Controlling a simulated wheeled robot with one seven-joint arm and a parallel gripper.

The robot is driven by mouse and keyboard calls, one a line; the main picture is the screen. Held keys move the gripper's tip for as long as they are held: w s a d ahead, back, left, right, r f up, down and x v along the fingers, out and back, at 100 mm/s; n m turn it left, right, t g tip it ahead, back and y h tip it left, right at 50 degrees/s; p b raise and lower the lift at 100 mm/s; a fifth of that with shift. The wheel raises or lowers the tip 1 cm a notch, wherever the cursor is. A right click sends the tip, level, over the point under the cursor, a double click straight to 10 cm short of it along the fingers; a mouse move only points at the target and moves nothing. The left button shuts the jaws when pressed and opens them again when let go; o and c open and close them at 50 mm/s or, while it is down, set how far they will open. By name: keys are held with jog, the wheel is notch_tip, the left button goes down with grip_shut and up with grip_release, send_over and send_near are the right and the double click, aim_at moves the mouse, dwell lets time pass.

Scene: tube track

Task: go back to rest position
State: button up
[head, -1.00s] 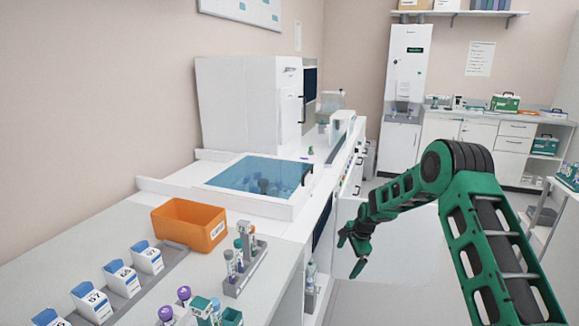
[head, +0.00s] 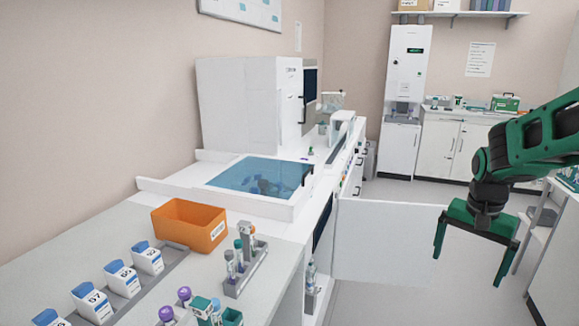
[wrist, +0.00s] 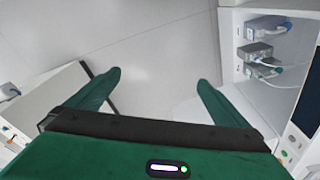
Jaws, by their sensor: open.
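My gripper (head: 468,265) is at the right of the head view, on the green arm. It hangs fingers down, open and empty, over the floor to the right of an open white cabinet door (head: 385,243). In the wrist view my gripper (wrist: 158,82) shows two green fingers spread wide with only pale floor between them. It touches nothing that I can see.
The bench at left carries an orange bin (head: 189,227), a grey tube rack (head: 246,268) and several white boxes with blue lids (head: 147,258). A blue-lidded basin (head: 255,178) lies behind. Another counter stands at right. The floor between is free.

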jog(key=s+a+n+g+y, duration=0.1)
jog(key=s+n, duration=0.2)
jog(key=s, duration=2.2)
jog(key=shift+s+r, duration=0.15)
jog(key=shift+r, duration=0.3)
jog(key=shift+a, duration=0.1)
jog(key=shift+w+f, duration=0.25)
jog(key=shift+w, duration=0.35)
